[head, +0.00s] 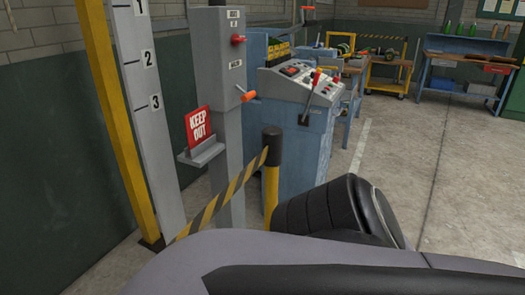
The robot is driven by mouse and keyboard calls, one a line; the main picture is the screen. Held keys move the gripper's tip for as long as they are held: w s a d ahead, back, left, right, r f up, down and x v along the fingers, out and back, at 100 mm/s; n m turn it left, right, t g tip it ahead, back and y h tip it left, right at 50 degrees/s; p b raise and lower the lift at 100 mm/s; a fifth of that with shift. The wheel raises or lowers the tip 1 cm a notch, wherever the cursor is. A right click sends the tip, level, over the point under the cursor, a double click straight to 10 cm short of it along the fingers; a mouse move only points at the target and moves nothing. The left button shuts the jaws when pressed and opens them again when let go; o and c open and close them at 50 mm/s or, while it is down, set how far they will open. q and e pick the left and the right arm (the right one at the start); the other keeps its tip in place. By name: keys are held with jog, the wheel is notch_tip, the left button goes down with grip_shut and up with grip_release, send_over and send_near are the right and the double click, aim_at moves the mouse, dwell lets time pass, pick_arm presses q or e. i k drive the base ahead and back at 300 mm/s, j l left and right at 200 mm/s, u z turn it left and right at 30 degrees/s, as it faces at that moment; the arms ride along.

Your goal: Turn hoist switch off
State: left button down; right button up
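A grey upright post (214,95) stands left of centre in the head view. It carries a red knob or switch (238,39) near its top, under a small label. Lower on it is an orange-tipped lever (246,95) that points to the right, below another small label. The labels are too small to read, so I cannot tell which of these is the hoist switch or how it is set. Neither gripper shows. One of my arm links fills the bottom of the view.
A red KEEP OUT sign (198,128) stands on a small shelf on the post. A yellow-black barrier tape (222,197) runs to a black-topped yellow post (272,160). A blue machine with a control panel (300,85) stands behind. Open floor (450,170) lies right.

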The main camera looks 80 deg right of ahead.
aim_at(235, 40)
jog(key=z, duration=2.2)
jog(key=i+l+u, duration=0.1)
jog(key=l, duration=0.35)
jog(key=i+l+u, duration=0.1)
jog(key=i+l, duration=0.15)
jog(key=l, duration=0.2)
jog(key=i+l, duration=0.15)
jog(key=l, duration=0.35)
jog(key=i+l+u, duration=0.15)
jog(key=l, duration=0.35)
jog(key=i+l+u, duration=0.1)
jog(key=l, duration=0.35)
jog(key=i+l+u, duration=0.1)
jog(key=l, duration=0.45)
jog(key=i+l, duration=0.15)
jog(key=l, duration=0.35)
jog(key=u, duration=0.05)
